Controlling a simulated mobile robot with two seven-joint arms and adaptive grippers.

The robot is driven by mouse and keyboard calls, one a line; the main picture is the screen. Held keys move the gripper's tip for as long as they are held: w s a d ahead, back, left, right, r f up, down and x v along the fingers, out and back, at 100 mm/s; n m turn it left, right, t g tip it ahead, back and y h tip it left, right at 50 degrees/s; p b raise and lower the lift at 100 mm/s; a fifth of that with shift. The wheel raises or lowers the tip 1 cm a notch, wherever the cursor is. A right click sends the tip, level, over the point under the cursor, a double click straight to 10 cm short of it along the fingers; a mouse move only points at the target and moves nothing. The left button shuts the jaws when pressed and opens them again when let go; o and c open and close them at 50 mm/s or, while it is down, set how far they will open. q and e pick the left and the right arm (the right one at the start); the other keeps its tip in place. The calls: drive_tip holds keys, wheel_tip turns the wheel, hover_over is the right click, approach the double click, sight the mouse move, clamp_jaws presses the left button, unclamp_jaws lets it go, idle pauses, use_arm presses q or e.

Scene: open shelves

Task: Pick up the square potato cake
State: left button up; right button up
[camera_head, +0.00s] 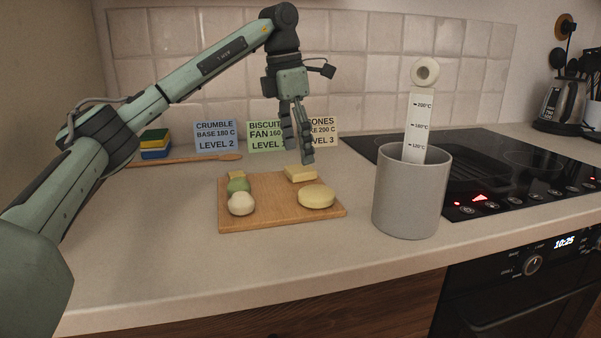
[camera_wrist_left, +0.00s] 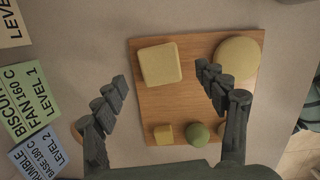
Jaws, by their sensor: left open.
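The square potato cake is a pale yellow, square, rounded block (camera_head: 300,173) at the back right of a wooden board (camera_head: 270,213). In the left wrist view the square potato cake (camera_wrist_left: 159,64) lies flat near the board's corner, just beyond the spread fingertips. My left gripper (camera_head: 299,154) points down above and close to it, fingers apart and empty. In the left wrist view the fingers of my left gripper (camera_wrist_left: 162,76) stand wide on either side. Contact with the cake cannot be told. My right gripper is not in view.
A round yellow cake (camera_head: 317,196), a small yellow cube (camera_head: 236,175), a green ball (camera_head: 238,186) and a whitish ball (camera_head: 241,204) share the board. A grey pot (camera_head: 409,195) stands right. Label cards (camera_head: 216,136) stand behind. The front counter is clear.

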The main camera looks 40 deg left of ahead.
sight(300, 168)
use_arm(q)
wheel_tip(300, 168, down, 3)
drive_tip(key=shift+r, duration=0.1)
drive_tip(key=shift+w+d+f, duration=0.1)
drive_tip(key=shift+w+f, duration=0.05)
drive_tip(key=shift+f, duration=0.2)
drive_tip(key=shift+c, duration=0.2)
drive_tip(key=c, duration=0.9)
drive_tip(key=shift+r, duration=0.1)
